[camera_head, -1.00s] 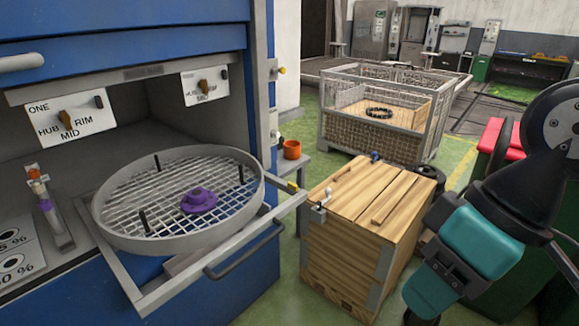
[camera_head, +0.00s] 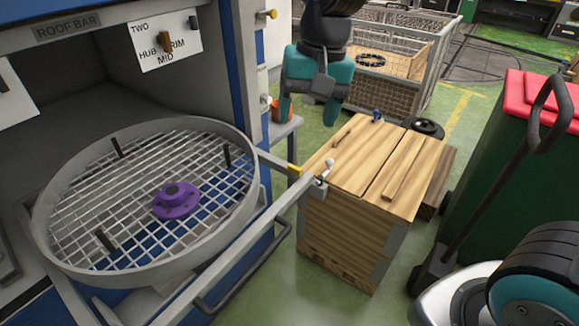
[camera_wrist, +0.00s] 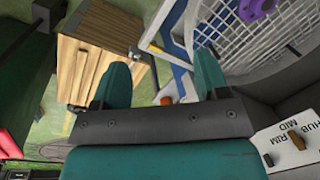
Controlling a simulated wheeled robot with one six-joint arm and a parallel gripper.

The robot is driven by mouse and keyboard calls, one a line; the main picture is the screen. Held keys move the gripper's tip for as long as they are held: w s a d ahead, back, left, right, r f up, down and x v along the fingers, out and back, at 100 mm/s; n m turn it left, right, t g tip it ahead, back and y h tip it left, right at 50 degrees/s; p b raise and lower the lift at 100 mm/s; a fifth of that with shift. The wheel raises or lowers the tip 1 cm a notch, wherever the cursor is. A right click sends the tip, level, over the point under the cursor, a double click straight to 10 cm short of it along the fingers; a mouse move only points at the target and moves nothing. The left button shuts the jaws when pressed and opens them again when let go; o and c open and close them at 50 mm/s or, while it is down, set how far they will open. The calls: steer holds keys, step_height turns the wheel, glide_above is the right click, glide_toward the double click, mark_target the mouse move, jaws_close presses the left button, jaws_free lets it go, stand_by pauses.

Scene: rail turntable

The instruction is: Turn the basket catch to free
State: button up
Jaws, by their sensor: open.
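The round mesh basket (camera_head: 232,222) sits on a pulled-out frame (camera_head: 232,250) at the left, with a purple hub (camera_head: 175,200) and black pegs on it. At the frame's outer corner is a small catch (camera_head: 326,171) with a pale rounded handle, angled upward; I cannot read its setting. A yellow-tipped bar (camera_head: 293,170) lies close beside it. My gripper (camera_head: 308,113), with teal fingers, is open and empty, above and behind the catch and apart from it. In the wrist view my open fingers (camera_wrist: 161,80) point toward the frame's corner area.
A wooden crate (camera_head: 365,160) stands just right of the frame's corner. An orange cup (camera_head: 281,110) stands on a small side table. A wire cage (camera_head: 405,90) is behind. A red-lidded green bin (camera_head: 515,180) stands at the right. Dial plates (camera_head: 165,40) are on the machine.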

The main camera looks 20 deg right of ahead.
mark_target(295, 167)
steer(key=w+d+f+m+h+b, duration=0.1)
steer(key=w+f+m, duration=0.25)
steer(key=w, duration=0.35)
steer(key=w+d+f+m+h, duration=0.1)
steer(key=w+d+f+m, duration=0.15)
steer(key=w+m, duration=0.3)
steer(key=f, duration=1.1)
steer(key=f+p, duration=0.1)
steer(key=f, duration=0.5)
steer(key=shift+w+a+f, duration=0.2)
steer(key=shift+w+a, duration=0.1)
steer(key=shift+a, duration=0.1)
steer(key=c, duration=0.9)
